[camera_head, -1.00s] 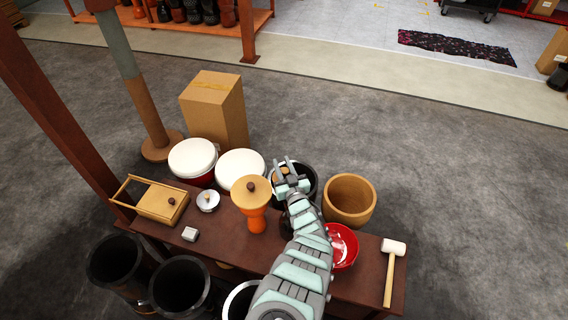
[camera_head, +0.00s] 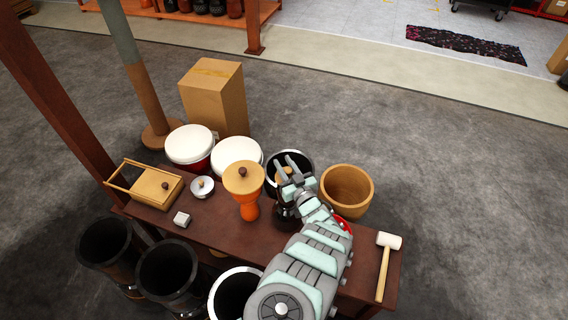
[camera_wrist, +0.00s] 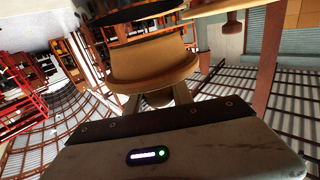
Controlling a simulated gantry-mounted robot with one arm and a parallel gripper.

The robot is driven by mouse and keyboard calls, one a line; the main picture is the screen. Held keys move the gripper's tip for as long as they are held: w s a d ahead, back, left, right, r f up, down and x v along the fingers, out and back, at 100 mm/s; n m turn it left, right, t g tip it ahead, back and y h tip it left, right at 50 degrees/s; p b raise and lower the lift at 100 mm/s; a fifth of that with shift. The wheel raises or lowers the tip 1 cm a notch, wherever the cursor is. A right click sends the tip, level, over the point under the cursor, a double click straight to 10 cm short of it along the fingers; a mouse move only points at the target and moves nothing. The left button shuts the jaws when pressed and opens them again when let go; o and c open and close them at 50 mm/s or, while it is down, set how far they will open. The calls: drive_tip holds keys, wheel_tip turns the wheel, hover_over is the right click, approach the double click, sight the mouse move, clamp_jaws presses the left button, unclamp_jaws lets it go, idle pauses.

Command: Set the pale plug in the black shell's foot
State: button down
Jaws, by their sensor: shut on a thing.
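The pale plug is tan and round with a wider flange. It shows in the wrist view (camera_wrist: 150,62) between my fingers, and a small part shows in the head view (camera_head: 283,174). My gripper (camera_head: 289,170) is shut on it. The black shell (camera_head: 284,218) stands on the brown table, right of the orange goblet drum, partly hidden by my gripper. In the wrist view, which is upside down, a dark round rim (camera_wrist: 140,26) lies just beyond the plug. I cannot tell whether plug and shell touch. The shell's foot is not clearly visible in the head view.
The orange drum (camera_head: 248,208) with a knobbed tan lid stands close left. My arm mostly covers a red bowl (camera_head: 345,226). A mallet (camera_head: 385,268) lies right.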

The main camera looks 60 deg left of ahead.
drive_tip(key=shift+f+b, duration=0.5)
drive_tip(key=shift+f, duration=0.45)
drive_tip(key=shift+f+b, duration=0.4)
drive_tip(key=shift+f, duration=0.15)
idle(0.8)
drive_tip(key=c, duration=1.4)
unclamp_jaws()
drive_tip(key=shift+d, duration=0.1)
drive_tip(key=shift+d+r+p, duration=0.15)
drive_tip(key=shift+d+p, duration=0.85)
drive_tip(key=shift+d, duration=0.25)
drive_tip(key=d+p, duration=0.4)
drive_tip(key=d, duration=0.4)
drive_tip(key=shift+s+d, duration=0.1)
drive_tip(key=shift+d, duration=0.1)
